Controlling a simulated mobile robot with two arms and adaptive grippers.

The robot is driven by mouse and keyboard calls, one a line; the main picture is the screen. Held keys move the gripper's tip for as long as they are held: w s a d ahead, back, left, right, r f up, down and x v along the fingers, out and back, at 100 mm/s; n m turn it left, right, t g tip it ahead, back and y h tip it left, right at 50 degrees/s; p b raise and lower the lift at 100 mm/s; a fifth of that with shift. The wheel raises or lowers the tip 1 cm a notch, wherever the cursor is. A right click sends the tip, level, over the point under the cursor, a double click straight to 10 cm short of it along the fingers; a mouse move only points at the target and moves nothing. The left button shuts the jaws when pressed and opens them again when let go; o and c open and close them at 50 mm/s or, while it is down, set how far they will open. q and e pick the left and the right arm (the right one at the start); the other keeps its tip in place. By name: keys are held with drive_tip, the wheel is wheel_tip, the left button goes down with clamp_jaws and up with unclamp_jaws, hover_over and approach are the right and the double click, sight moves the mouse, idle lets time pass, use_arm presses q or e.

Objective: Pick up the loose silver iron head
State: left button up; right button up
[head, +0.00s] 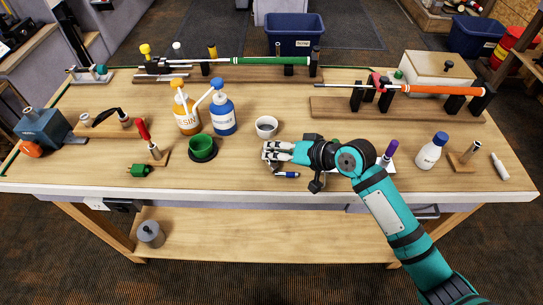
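My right gripper (275,153) reaches in from the lower right, low over the middle of the bench near its front edge. Its silver-grey fingers point left, and I cannot make out whether they are open or shut. I cannot pick out a loose silver iron head for certain; one may be hidden by the gripper and forearm. A small blue and white pen-like tool (287,174) lies just in front of the fingers. My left gripper is not in view.
A white cup (266,127) stands just behind the gripper. Blue (223,114) and orange (187,114) bottles and a green cup (202,147) stand to its left. A white bottle (430,152) stands right. Clubs rest on racks at the back. The front-left bench is partly clear.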

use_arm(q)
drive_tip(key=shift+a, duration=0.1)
use_arm(e)
drive_tip(key=shift+c, duration=0.2)
clamp_jaws()
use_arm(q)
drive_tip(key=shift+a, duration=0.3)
use_arm(e)
drive_tip(key=shift+r, duration=0.1)
